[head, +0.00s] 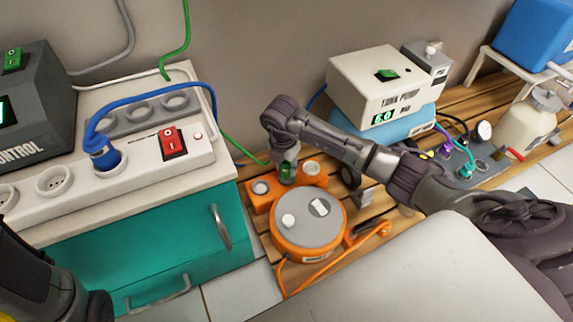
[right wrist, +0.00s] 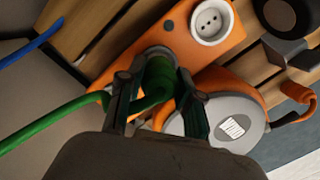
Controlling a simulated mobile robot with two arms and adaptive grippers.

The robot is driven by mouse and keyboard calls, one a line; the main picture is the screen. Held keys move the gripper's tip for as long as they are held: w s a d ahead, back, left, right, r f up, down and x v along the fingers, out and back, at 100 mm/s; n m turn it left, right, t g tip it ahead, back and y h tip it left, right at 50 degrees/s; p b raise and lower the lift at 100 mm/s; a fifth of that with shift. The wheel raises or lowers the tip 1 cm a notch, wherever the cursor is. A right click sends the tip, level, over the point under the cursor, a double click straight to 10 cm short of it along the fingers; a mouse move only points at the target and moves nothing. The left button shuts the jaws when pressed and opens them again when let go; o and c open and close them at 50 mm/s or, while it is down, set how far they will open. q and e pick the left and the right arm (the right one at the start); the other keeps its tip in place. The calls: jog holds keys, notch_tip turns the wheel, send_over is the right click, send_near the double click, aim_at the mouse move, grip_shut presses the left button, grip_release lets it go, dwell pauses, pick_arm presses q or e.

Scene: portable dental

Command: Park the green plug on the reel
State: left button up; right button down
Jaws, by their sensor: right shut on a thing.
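The green plug (head: 287,167) is between the fingers of my right gripper (head: 288,177), which is shut on it. In the right wrist view the plug (right wrist: 157,80) sits between both fingers (right wrist: 155,105), over a grey round holder (right wrist: 158,51) on an orange bar. I cannot tell whether it is seated there; the plug's front end is hidden. The reel (head: 308,218) is orange with a grey top and stands on wooden slats; it also shows in the right wrist view (right wrist: 233,122). Only a dark part of my left arm shows at the lower left; its gripper is out of view.
The orange bar (head: 262,200) carries round sockets, one white (right wrist: 210,22). The green cable (head: 232,148) runs to the wall. A power strip with a blue plug (head: 103,155) lies on the teal cabinet (head: 170,240). A tank pump (head: 385,85) stands behind.

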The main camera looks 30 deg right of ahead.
jog(key=shift+f+b, duration=0.5)
jog(key=shift+f, duration=0.4)
jog(key=c, duration=0.7)
grip_release()
